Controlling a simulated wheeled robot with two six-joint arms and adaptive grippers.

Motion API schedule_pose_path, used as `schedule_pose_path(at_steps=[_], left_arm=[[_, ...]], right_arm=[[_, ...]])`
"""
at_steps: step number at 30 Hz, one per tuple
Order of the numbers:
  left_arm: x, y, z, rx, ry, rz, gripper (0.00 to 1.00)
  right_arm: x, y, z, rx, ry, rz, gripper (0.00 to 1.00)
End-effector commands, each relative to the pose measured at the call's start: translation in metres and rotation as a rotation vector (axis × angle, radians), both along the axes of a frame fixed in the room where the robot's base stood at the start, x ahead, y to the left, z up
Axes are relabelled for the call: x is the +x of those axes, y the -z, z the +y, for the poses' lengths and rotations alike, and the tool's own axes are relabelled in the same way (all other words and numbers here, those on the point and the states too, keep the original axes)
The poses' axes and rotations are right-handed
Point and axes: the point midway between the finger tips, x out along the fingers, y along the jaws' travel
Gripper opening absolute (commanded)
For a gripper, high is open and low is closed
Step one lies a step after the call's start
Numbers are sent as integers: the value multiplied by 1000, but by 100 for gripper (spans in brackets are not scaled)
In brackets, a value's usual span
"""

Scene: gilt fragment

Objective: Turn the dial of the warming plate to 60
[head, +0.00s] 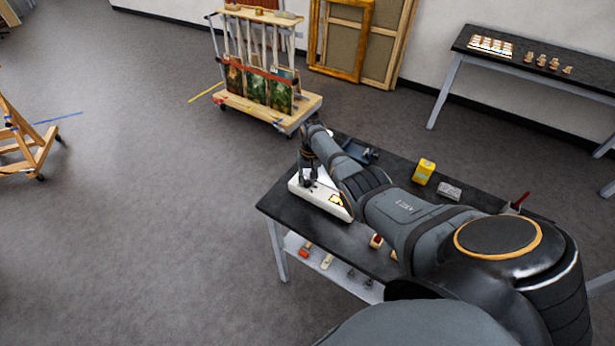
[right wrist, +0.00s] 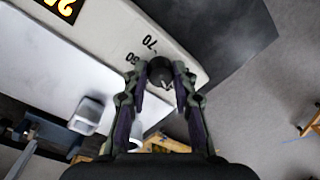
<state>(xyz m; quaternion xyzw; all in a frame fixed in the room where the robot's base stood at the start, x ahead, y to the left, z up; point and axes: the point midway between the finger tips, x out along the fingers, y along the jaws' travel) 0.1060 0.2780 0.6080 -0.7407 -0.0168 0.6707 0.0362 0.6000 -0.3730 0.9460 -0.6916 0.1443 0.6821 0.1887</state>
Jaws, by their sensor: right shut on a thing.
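The white warming plate (head: 322,197) lies on the left end of the dark table. Its pale front panel (right wrist: 125,35) fills the upper left of the right wrist view, with a lit display (right wrist: 56,10) whose digits I cannot read for certain. A dark round dial (right wrist: 160,72) sits near the panel's end, beside printed numbers; one reads 70, the other is unclear. A small light mark shows on the dial. My right gripper (head: 308,180) points down at the plate. In the right wrist view its fingers are shut on the dial, one on each side. My left gripper is not in view.
On the dark table (head: 285,205) a yellow box (head: 423,171) and a grey block (head: 449,191) stand beyond my right arm. A lower shelf (head: 340,275) holds small items. A wooden cart (head: 268,105) stands behind. Open floor lies to the left.

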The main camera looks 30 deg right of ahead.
Motion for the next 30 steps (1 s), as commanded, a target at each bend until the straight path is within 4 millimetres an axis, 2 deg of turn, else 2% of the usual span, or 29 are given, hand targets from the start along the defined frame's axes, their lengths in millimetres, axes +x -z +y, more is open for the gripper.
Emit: schedule_pose_path(at_steps=[1, 12, 30], left_arm=[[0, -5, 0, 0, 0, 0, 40], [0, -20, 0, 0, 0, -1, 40], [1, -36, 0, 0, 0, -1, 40]], right_arm=[[2, -5, -1, -2, 40, -5, 0], [2, -4, 0, -2, 392, -7, 0], [2, -4, 1, -1, 961, -7, 0]])
